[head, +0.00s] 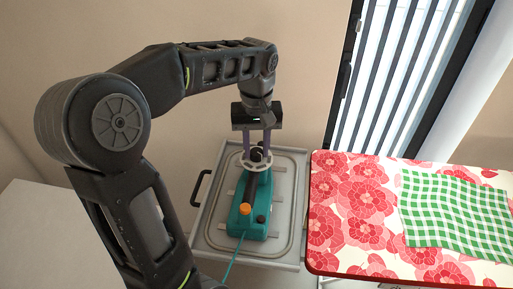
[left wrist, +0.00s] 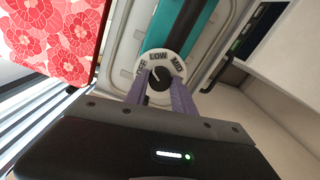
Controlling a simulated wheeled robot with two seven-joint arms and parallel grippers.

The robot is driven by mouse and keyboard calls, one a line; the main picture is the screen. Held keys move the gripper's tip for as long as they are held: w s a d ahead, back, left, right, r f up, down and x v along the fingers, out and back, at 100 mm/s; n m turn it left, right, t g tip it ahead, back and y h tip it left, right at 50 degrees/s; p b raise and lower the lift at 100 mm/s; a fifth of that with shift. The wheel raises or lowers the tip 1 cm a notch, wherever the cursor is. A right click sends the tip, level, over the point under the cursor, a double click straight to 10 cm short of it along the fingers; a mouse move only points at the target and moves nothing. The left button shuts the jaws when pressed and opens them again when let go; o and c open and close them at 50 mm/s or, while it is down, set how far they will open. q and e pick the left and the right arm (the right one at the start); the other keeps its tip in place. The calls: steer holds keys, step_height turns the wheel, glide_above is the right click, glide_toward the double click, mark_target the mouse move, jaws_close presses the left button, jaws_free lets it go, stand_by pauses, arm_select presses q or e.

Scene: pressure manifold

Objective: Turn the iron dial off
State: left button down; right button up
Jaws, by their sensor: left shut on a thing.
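The teal iron (head: 249,212) stands on a grey metal tray, with an orange button and a dark knob near its front end. Its dial (head: 257,167) is a pale disc at the back; in the left wrist view the dial (left wrist: 177,63) reads OFF, LOW and MID around a black knob (left wrist: 158,97). A white pointer mark on the knob seems to aim toward the upper left, near OFF and LOW; the exact setting is unclear. My left gripper (head: 257,150) comes down from above with its purple fingers on both sides of the knob, shut on it. My right gripper is out of view.
The grey tray (head: 209,226) has a black handle (head: 200,188) on its left. An ironing board (head: 345,262) with a red floral cover and green checked cloth (head: 455,215) stands close on the right. A window with blinds is behind.

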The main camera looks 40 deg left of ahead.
arm_select(q)
steer(key=n, duration=0.6)
steer(key=shift+n+b, duration=0.3)
stand_by(0.4)
steer(key=c, duration=1.1)
jaws_free()
steer(key=shift+o, duration=0.2)
